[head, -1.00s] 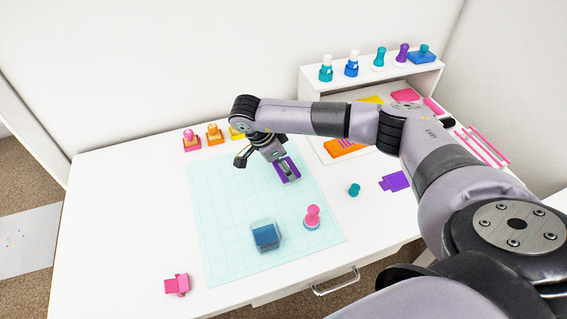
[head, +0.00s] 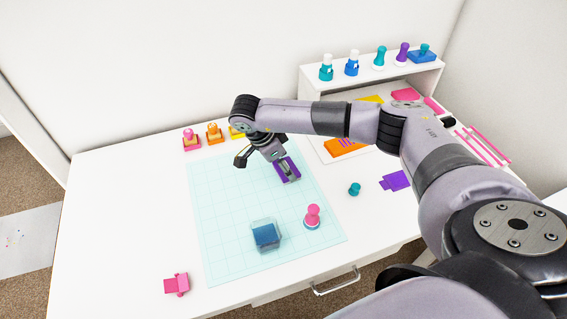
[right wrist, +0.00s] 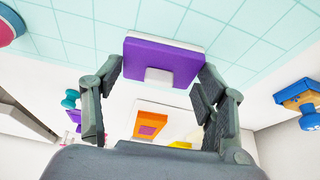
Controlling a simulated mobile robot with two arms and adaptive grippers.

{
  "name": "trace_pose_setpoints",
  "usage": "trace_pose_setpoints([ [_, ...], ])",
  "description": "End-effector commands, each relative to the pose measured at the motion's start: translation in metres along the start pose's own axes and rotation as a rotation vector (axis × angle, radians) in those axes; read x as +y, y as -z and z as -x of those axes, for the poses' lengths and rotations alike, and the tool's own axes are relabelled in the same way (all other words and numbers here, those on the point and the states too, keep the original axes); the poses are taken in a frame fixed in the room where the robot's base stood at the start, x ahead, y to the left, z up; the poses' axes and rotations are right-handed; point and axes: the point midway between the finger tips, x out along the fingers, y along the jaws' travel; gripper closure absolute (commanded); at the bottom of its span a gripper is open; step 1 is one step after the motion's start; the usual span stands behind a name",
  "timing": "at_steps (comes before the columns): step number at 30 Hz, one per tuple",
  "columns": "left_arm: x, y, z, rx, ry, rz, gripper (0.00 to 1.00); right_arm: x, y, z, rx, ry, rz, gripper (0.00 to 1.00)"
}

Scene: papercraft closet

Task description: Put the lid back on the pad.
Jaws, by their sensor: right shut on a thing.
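My right gripper (head: 274,164) is at the upper right part of the cutting mat. It is shut on a purple block (head: 290,168), a flat piece with a pale tab. In the right wrist view, the block (right wrist: 165,58) sits between the fingertips of the gripper (right wrist: 158,82). I cannot tell whether it touches the mat. A blue pad in a clear case (head: 266,235) stands on the lower part of the mat, apart from the gripper. A flat purple piece with a notched outline (head: 396,181) lies on the table at the right. My left gripper is not in view.
A pink-handled stamp (head: 312,215) stands on the mat (head: 222,210), right of the clear case. Several stamps line the back edge and the shelf (head: 400,72). The mat's left side is clear.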

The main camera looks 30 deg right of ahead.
Motion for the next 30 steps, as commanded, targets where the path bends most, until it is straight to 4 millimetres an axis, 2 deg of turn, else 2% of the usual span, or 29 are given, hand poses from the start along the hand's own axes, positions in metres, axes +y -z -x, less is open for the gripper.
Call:
trace_pose_setpoints([
  [2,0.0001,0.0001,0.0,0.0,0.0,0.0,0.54,0.0,0.0001,0.0,0.0,0.0,0.0,0.48],
  [3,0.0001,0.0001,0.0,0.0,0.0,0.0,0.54,0.0,0.0001,0.0,0.0,0.0,0.0,0.32],
  [12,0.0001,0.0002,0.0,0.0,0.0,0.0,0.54,0.0001,0.0,-0.0001,0.0,0.0,0.0,0.12],
  [20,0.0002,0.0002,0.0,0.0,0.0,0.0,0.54,0.0001,0.0,-0.0002,0.0,0.0,0.0,0.11],
  [25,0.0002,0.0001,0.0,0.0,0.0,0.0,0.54,0.0001,-0.0001,-0.0002,0.0,0.0,0.0,0.0],
  [30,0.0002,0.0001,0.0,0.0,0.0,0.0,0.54,0.0001,-0.0001,-0.0002,0.0,0.0,0.0,0.0],
])
